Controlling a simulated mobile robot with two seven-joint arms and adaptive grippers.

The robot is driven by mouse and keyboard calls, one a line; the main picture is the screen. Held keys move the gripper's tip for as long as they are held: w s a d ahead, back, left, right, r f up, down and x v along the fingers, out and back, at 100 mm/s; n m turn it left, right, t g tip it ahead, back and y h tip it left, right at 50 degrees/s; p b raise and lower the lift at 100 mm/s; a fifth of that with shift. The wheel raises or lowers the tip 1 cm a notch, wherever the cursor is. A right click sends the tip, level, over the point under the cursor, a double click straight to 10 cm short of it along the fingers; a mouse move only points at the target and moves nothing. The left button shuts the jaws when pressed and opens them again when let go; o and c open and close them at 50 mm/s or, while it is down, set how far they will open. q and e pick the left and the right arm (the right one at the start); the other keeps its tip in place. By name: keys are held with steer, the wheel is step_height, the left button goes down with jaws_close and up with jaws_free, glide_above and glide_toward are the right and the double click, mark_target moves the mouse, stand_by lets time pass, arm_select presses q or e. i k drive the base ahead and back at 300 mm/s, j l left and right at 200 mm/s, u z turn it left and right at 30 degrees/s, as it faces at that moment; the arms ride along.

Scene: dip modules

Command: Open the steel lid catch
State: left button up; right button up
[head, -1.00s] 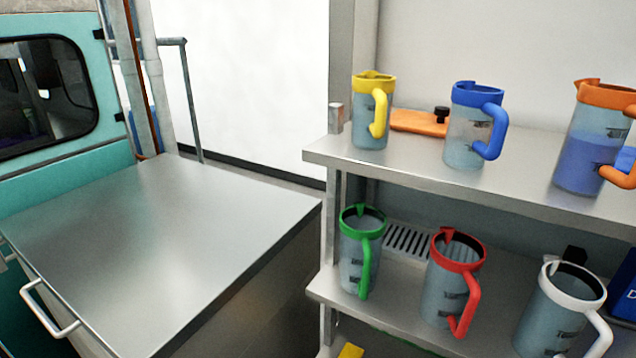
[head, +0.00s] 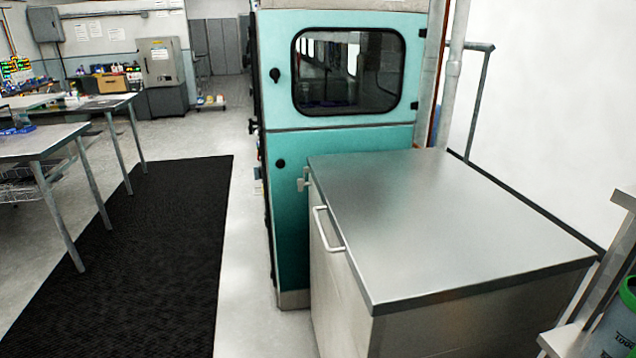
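A steel chest with a flat, shut lid (head: 450,220) stands at the centre right of the head view. A white bar handle (head: 326,230) is on its front side, just under the lid's edge. A small metal catch (head: 303,181) sticks out near the far front corner, beside the teal cabinet; its exact position is too small to tell. Neither of my grippers is in view.
A teal machine cabinet (head: 345,150) with a dark window stands behind the chest. A black mat (head: 150,255) lies on the open floor at left. Metal tables (head: 50,148) stand beyond it. A shelf rack (head: 570,340) with a green-rimmed jug (head: 622,310) is at the right edge.

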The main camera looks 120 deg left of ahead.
mark_target(301, 182)
steer(key=l+u, duration=0.1)
steer(key=u, duration=0.4)
steer(key=l+u, duration=0.15)
steer(key=u, duration=0.3)
steer(key=k+u, duration=0.1)
steer(key=u, duration=0.4)
steer(key=k+l+u, duration=0.1)
steer(key=u, duration=0.4)
steer(key=k+u, duration=0.1)
steer(key=u, duration=0.4)
steer(key=k+u, duration=0.1)
steer(key=u, duration=0.85)
steer(key=k+u, duration=0.15)
steer(key=u, duration=0.35)
steer(key=i+j+u, duration=0.15)
steer(key=i, duration=0.15)
steer(key=i+u, duration=0.2)
steer(key=i+j, duration=0.1)
steer(key=i, duration=0.4)
steer(key=i+j+z, duration=0.15)
steer(key=i, duration=0.3)
steer(key=i+j, duration=0.15)
steer(key=i, duration=0.35)
steer(key=l+z, duration=0.05)
